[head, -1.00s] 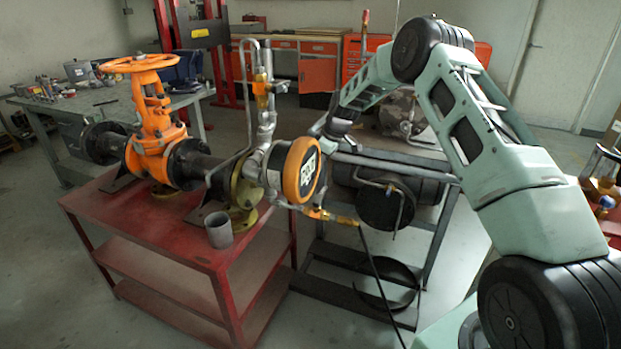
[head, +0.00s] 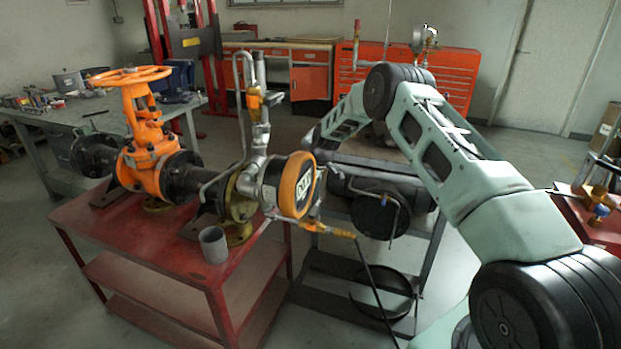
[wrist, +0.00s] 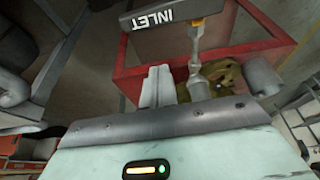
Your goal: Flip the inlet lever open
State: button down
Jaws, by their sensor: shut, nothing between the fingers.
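In the wrist view a dark bar lettered INLET (wrist: 175,20) crosses the top edge, upside down and partly cut off. A yellow fitting (wrist: 197,27) meets it, with a metal pipe below. I cannot tell how far the lever is turned. My gripper (wrist: 158,75) is shut and empty, with its tips pointing toward the bar and apparently short of it. In the head view my wrist is beside the orange-rimmed gauge (head: 297,185), and the fingertips are hard to make out there. A yellow fitting (head: 340,232) with a hose sits below the gauge.
The orange gate valve (head: 145,150) and its pipework stand on a red cart (head: 150,255) with a grey cup (head: 213,245). A dark metal stand with a tank (head: 375,215) is behind my wrist. A green workbench (head: 60,115) is at the left.

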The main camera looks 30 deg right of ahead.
aim_at(316, 208)
jog(key=shift+s+d+f+p, duration=0.5)
jog(key=shift+s+f, duration=0.1)
jog(key=shift+f, duration=0.15)
jog(key=shift+s+d+f+p, duration=0.4)
jog(key=shift+s+f+p, duration=0.1)
jog(key=shift+s+f, duration=0.15)
